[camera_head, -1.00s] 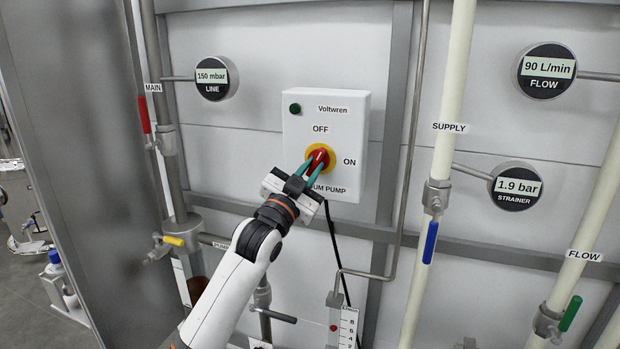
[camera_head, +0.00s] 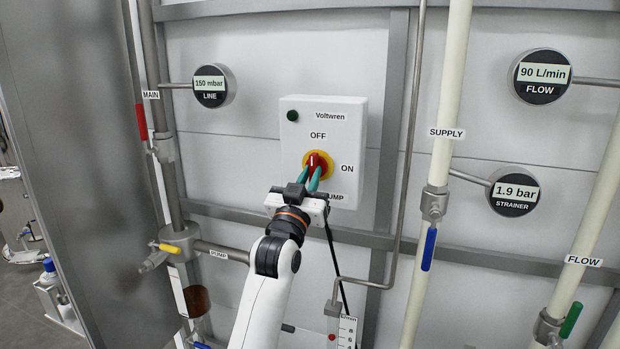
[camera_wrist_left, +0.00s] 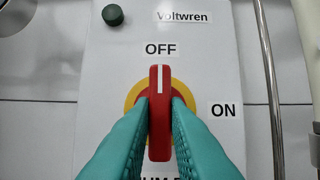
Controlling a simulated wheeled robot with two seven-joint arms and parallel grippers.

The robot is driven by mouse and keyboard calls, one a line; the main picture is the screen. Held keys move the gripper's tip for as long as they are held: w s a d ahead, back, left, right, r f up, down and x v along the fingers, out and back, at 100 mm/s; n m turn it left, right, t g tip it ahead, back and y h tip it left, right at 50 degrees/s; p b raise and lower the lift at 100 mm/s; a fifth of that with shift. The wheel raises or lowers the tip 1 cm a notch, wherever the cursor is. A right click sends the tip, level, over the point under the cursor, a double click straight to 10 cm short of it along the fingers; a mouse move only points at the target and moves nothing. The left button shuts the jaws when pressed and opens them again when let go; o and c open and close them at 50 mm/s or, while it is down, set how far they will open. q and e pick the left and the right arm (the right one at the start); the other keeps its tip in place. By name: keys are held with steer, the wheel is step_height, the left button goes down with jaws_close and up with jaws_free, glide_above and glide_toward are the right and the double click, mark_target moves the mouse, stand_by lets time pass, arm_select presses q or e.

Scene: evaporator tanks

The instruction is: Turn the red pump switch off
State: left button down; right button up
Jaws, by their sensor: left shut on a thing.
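The red pump switch (camera_head: 317,163) is a rotary knob on a yellow disc, on the white Voltwren box (camera_head: 345,130). In the left wrist view the knob (camera_wrist_left: 160,110) stands upright, its white line pointing up at OFF (camera_wrist_left: 160,48). The ON label (camera_head: 347,168) is to its right. My left gripper (camera_head: 314,180) has its teal fingers shut on the knob, one on each side; the fingers also show in the left wrist view (camera_wrist_left: 160,125). They hide the lower part of the yellow disc and some of the PUMP label. My right gripper is not in view.
A dark green round indicator (camera_head: 292,115) sits at the box's upper left. A supply pipe with a blue-handled valve (camera_head: 429,249) runs to the right. The flow gauge (camera_head: 541,76) reads 90 L/min. A yellow valve handle (camera_head: 170,248) is at lower left.

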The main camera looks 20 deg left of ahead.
arm_select(q)
steer(key=shift+f, duration=0.2)
steer(key=c, duration=1.4)
jaws_free()
steer(key=shift+r, duration=0.1)
steer(key=b+v, duration=0.4)
steer(key=v, duration=0.8)
steer(key=shift+b, duration=0.4)
